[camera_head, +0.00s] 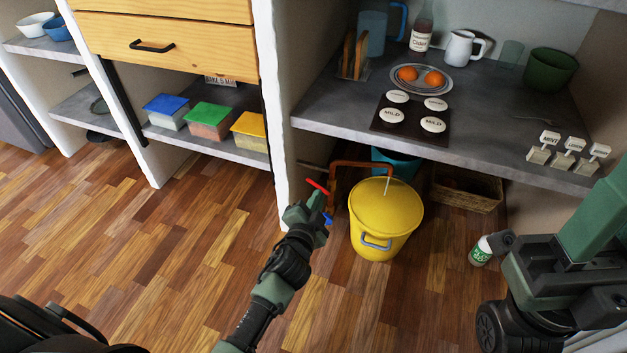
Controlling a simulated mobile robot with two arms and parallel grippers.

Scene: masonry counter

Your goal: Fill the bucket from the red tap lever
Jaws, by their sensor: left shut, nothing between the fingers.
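The yellow bucket (372,237) stands upright on the wood floor under the counter. A copper tap pipe (362,164) arches over it from the left, and a thin pale line runs down from the pipe's end at the bucket. The red tap lever (317,186) is at the pipe's left, with a blue lever (328,219) below it. My left gripper (316,204) is shut and empty, close to both levers; I cannot tell whether it touches either. My right arm is at the lower right; its gripper (500,243) is mostly hidden, beside a green and white can (480,252).
The counter edge (440,156) overhangs the bucket's back. A teal container (392,158) and a wicker basket (466,192) sit behind. A white wall post (278,140) stands left of the tap.

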